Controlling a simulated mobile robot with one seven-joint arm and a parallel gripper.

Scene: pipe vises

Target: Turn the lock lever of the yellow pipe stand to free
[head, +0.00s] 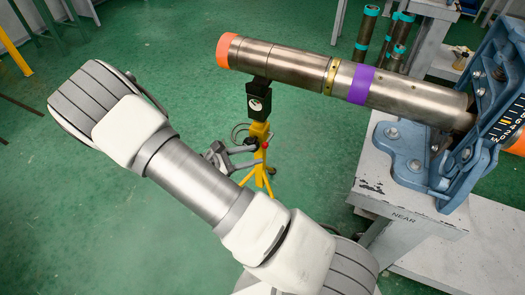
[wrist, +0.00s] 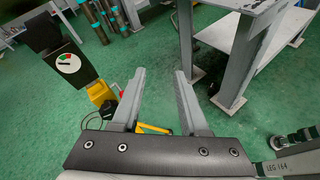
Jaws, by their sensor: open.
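The yellow pipe stand (head: 260,172) stands on the green floor, its black head (head: 258,98) under the pipe. A round white dial with a dark pointer and small green and red marks is on the black head, which also shows in the wrist view (wrist: 66,62). A small red knob (head: 265,145), seemingly the lock lever's end, is beside the yellow post; the lever itself is hard to make out. My gripper (head: 252,152) is open and empty beside the post. In the wrist view, the stand's yellow collar (wrist: 101,93) is left of my fingers (wrist: 160,75).
A long steel pipe (head: 290,66) with an orange end and purple band runs from the stand to a blue vise (head: 435,145) on a grey bench (head: 400,195). Several teal-banded pipes (head: 390,38) stand behind.

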